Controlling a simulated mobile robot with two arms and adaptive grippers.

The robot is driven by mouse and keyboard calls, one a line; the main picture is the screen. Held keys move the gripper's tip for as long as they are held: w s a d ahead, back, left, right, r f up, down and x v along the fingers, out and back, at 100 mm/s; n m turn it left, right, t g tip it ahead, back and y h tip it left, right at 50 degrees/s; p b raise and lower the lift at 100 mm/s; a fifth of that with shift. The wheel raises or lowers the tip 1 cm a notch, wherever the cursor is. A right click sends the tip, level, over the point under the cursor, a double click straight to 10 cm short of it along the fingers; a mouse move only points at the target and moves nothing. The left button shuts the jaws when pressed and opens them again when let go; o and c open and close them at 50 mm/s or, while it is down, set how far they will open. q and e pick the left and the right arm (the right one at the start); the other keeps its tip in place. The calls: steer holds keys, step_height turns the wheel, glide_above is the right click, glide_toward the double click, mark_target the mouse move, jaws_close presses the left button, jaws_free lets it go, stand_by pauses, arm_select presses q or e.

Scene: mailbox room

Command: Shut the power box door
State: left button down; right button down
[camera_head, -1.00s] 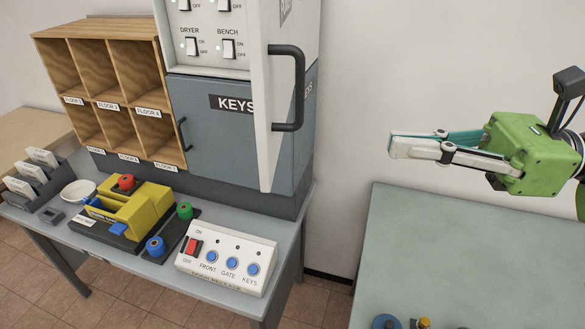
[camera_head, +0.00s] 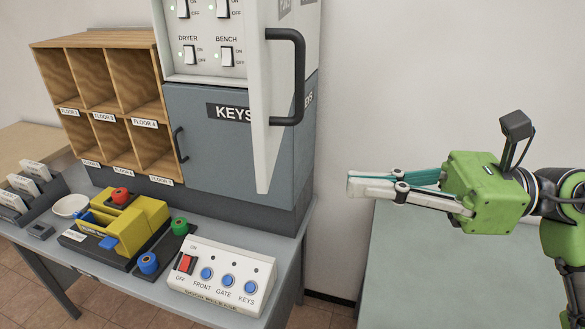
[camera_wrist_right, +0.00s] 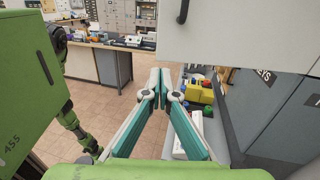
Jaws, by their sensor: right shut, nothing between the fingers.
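The power box door (camera_head: 268,150) is a white panel with a dark bar handle (camera_head: 298,78). It stands swung open toward me at the right side of the power box, whose switch panel (camera_head: 205,35) is exposed. In the right wrist view the white panel (camera_wrist_right: 235,30) at the top appears to be the door, close to the gripper. My right gripper (camera_head: 350,184) is shut and empty, right of the door and below the handle's height, pointing left, apart from the door. It also shows in the right wrist view (camera_wrist_right: 160,75). My left gripper is not in view.
The grey KEYS cabinet (camera_head: 215,140) is below the power box. A wooden pigeonhole shelf (camera_head: 105,95) stands left. The desk holds a yellow stamping device (camera_head: 135,225) and a button panel (camera_head: 220,275). A grey-green table (camera_head: 400,270) lies under my right arm.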

mark_target(268, 179)
steer(key=a+p, duration=0.1)
steer(key=a, duration=0.1)
steer(key=a+p, duration=0.1)
steer(key=a, duration=0.2)
steer(key=a+p, duration=0.2)
steer(key=a, duration=0.1)
steer(key=shift+w+r, duration=0.3)
steer(key=shift+w, duration=0.05)
steer(key=shift+w+a+f, duration=0.1)
steer(key=shift+a+f, duration=0.15)
steer(key=shift+a, duration=0.45)
steer(key=shift+w, duration=0.1)
